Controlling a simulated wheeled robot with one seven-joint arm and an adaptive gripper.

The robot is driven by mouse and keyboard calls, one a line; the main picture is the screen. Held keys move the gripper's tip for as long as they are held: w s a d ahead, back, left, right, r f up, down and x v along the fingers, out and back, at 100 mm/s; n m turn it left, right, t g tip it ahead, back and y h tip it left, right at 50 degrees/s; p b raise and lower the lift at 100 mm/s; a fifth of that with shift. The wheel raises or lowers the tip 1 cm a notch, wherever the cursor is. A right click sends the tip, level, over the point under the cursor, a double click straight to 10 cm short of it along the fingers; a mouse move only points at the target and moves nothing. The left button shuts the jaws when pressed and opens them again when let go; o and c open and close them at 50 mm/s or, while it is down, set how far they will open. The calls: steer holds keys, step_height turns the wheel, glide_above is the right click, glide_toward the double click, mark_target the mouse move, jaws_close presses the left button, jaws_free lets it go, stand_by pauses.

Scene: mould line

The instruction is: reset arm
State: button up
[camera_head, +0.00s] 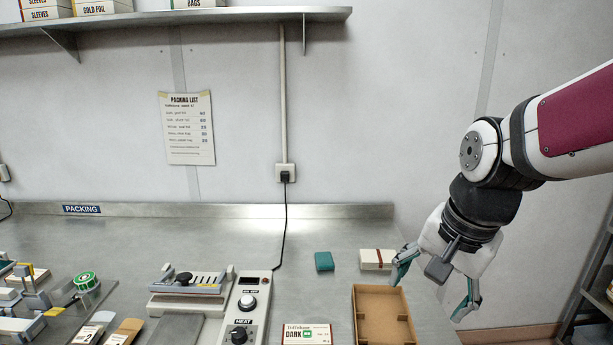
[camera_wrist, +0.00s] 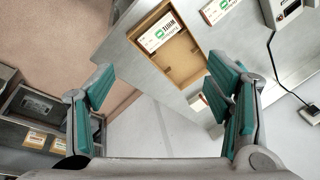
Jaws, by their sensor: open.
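My gripper (camera_head: 434,287) is open and empty at the right of the head view, with its teal-padded fingers apart. It hangs at the right end of the steel bench (camera_head: 225,232), near the cardboard tray (camera_head: 383,312). In the wrist view my gripper (camera_wrist: 160,82) also shows nothing between its fingers. There the tray (camera_wrist: 184,66) lies beyond the fingertips, with a white, green-marked carton (camera_wrist: 158,33) at one end. My arm reaches in from the right edge of the head view.
A cream box with a dark band (camera_head: 371,260), a teal block (camera_head: 324,261) and a DARK carton (camera_head: 306,334) lie near the tray. A heat sealer (camera_head: 243,310) stands left of them. A shelf (camera_head: 170,17) is overhead. A dark rack (camera_head: 592,290) stands right.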

steer(key=s+r+n+t, duration=0.2)
steer(key=s+r+n, duration=0.3)
steer(key=s+n, duration=0.3)
steer(key=s, duration=0.4)
steer(key=shift+d+n+t+h, duration=0.2)
steer(key=shift+n+t+h, duration=0.1)
steer(key=shift+n, duration=0.1)
steer(key=shift+o, duration=0.2)
